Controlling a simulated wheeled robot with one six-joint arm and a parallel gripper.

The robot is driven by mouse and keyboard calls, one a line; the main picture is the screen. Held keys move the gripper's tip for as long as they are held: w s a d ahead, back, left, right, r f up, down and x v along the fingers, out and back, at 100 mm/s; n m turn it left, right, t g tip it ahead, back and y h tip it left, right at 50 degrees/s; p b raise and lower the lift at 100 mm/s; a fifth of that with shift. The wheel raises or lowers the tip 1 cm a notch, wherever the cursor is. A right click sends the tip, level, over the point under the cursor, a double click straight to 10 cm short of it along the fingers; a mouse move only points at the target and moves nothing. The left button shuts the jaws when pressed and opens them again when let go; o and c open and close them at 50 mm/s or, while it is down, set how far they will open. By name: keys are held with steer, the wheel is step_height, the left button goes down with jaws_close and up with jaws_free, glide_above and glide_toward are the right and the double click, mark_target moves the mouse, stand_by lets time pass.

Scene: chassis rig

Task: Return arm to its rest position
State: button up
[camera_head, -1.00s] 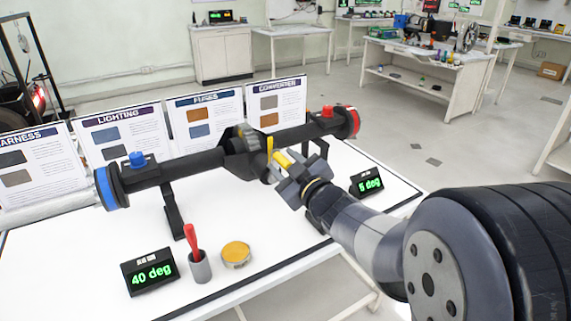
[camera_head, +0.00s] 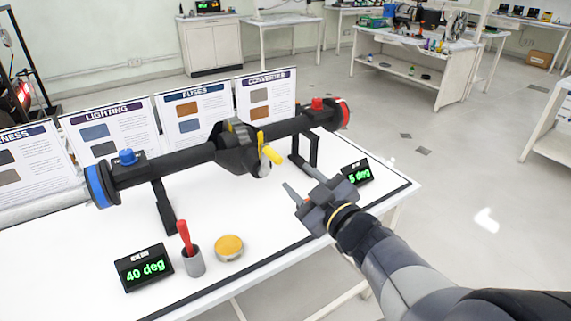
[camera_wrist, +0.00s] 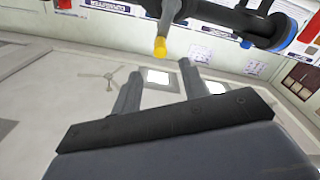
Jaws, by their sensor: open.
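My gripper (camera_head: 301,190) is open and empty above the right front part of the white table (camera_head: 330,228), in front of the axle. In the wrist view its two fingers (camera_wrist: 160,85) stand apart with nothing between them. The black axle (camera_head: 185,160) rests on stands, with a blue end at left and a red end at right. A yellow-tipped part (camera_head: 272,155) sticks out from its middle housing, apart from my fingers. The yellow tip also shows in the wrist view (camera_wrist: 160,47).
Two displays stand on the table, one reading 40 deg (camera_head: 144,268) and one 5 deg (camera_head: 358,173), close behind my gripper. A grey cup with a red-handled tool (camera_head: 193,262) and a round yellow-topped tin (camera_head: 229,247) sit at the front.

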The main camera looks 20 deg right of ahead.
mark_target(277, 158)
steer(key=shift+s, duration=0.2)
steer(key=b+x, duration=0.1)
steer(key=x, duration=1)
steer(key=shift+f, duration=0.15)
steer(key=shift+d+m+p, duration=0.25)
steer(key=shift+m+p, duration=0.05)
steer(key=shift+d+m+p, duration=0.2)
steer(key=shift+m+p, duration=0.1)
steer(key=shift+m, duration=0.1)
steer(key=shift+a+n+b, duration=0.15)
steer(key=shift+n+b, duration=0.15)
steer(key=shift+b, duration=0.1)
